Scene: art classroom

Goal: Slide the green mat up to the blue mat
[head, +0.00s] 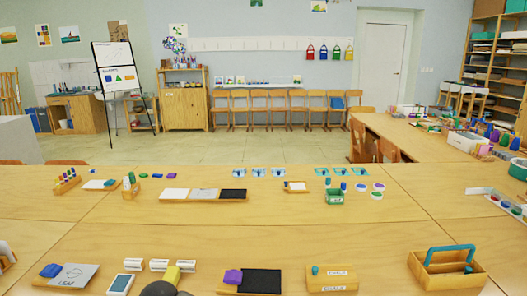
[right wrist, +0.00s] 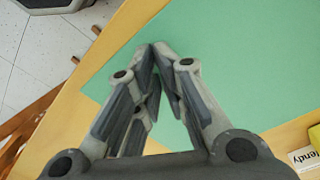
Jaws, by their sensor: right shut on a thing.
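The green mat (right wrist: 240,55) is a flat green sheet that fills much of the right wrist view, lying on the wooden tabletop. My right gripper (right wrist: 165,50) is over the mat's left part in that view, its fingers drawn together at the tips. It is shut on the mat; the exact contact is hard to see between the fingertips. I cannot make out the blue mat in either view. The green mat is not visible in the head view.
In the right wrist view, the table edge (right wrist: 58,107) borders the floor (right wrist: 35,55), and a name card (right wrist: 304,157) lies at lower right. The head view shows tables with a wooden caddy (head: 447,272), a chalk box (head: 332,280) and a long tray (head: 203,194).

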